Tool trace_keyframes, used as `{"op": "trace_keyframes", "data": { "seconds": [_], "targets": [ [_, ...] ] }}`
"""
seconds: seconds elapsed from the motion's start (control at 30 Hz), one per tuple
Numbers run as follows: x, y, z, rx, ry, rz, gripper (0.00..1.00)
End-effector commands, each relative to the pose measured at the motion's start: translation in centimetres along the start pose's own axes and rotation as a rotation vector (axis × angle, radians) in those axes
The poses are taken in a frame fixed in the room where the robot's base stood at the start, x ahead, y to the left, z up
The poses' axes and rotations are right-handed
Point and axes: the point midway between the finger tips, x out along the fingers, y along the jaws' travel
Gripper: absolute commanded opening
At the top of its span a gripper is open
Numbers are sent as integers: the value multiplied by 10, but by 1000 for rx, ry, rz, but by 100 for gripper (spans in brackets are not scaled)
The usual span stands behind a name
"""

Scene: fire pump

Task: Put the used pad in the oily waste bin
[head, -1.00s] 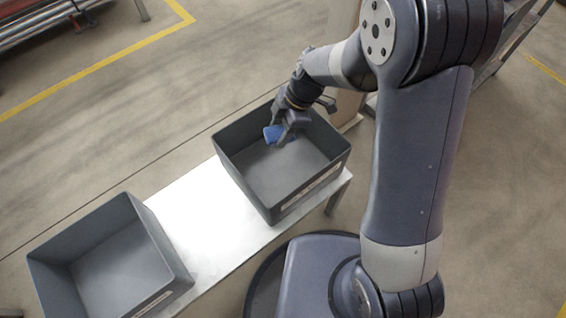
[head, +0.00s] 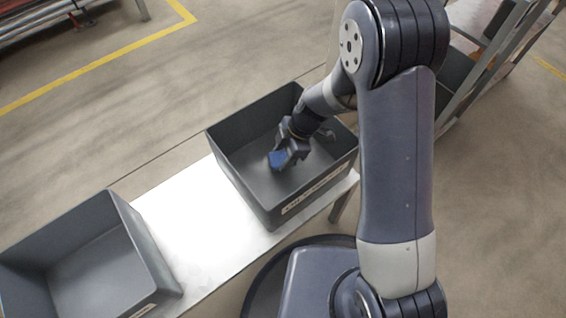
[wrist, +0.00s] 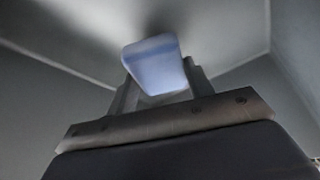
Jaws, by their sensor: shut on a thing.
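The used pad is a small blue block (head: 277,161), which also shows in the wrist view (wrist: 155,66). My gripper (head: 279,157) is shut on it and holds it inside the right grey bin. In the wrist view, my gripper's fingers (wrist: 158,92) are at the pad's sides, with grey bin walls around. The right bin (head: 240,175) is an open box with a white label on its front, too small to read surely. Whether the pad touches the bin floor I cannot tell.
A second open grey bin (head: 150,245) stands at the left end of the white bench (head: 185,215). The bench top between the bins is clear. A metal rack (head: 480,75) stands at the upper right. Yellow lines mark the floor.

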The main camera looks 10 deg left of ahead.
Motion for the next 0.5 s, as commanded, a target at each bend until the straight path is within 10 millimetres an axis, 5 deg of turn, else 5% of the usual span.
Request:
{"op": "trace_keyframes", "data": {
  "seconds": [0.27, 0.5],
  "targets": [
    [33, 0, 14, 1, 0, -1, 24],
    [33, 0, 14, 0, 0, 1, 24]
  ]
}}
